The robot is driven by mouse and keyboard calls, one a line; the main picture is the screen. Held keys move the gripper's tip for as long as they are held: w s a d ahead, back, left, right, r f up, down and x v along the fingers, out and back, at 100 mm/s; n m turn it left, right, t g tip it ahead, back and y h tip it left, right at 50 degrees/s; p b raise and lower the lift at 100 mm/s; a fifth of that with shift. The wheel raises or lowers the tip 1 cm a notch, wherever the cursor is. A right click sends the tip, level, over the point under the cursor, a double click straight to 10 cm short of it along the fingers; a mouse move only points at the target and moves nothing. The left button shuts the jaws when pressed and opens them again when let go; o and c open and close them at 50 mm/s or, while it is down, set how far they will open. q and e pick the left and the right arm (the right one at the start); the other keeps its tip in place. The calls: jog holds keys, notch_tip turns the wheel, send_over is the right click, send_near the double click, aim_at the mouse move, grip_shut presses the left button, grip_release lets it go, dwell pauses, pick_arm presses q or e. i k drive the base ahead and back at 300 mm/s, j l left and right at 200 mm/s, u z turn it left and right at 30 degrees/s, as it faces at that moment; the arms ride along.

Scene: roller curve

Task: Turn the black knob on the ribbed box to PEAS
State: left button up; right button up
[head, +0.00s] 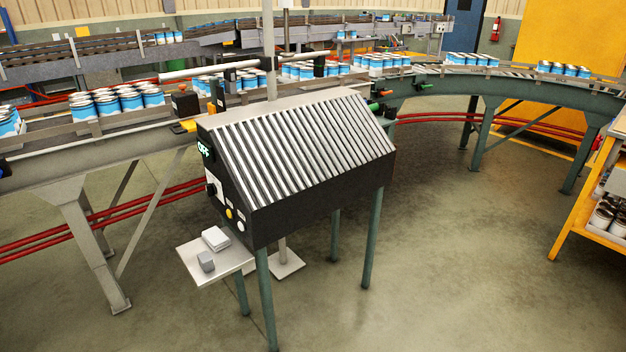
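The ribbed box (300,150) stands on green legs in the middle of the head view, with slanted silver ribs on top and dark sides. Its narrow control side faces left. The black knob (211,189) sits on a pale plate on that side, seen at a steep angle. The plate's markings, including PEAS, are too small to read, so I cannot tell where the knob points. A lit display (204,149) above it reads OFF. A yellow button (229,213) and a white button (241,226) are below the knob. Neither of my grippers is in view.
A small shelf (192,268) with grey blocks juts out below the control side. A conveyor (100,140) carrying blue-and-white cans runs behind the box and curves right. A yellow rack (570,235) stands at the right edge. The floor in front is clear.

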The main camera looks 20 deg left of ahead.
aim_at(210, 188)
jog(key=j+z, duration=0.1)
jog(key=z, duration=0.35)
jog(key=j+z, duration=0.15)
jog(key=z, duration=0.3)
jog(key=j+z, duration=0.15)
jog(key=z, duration=0.25)
jog(key=j+z, duration=0.2)
jog(key=z, duration=0.25)
jog(key=j+z, duration=0.1)
jog(key=z, duration=0.35)
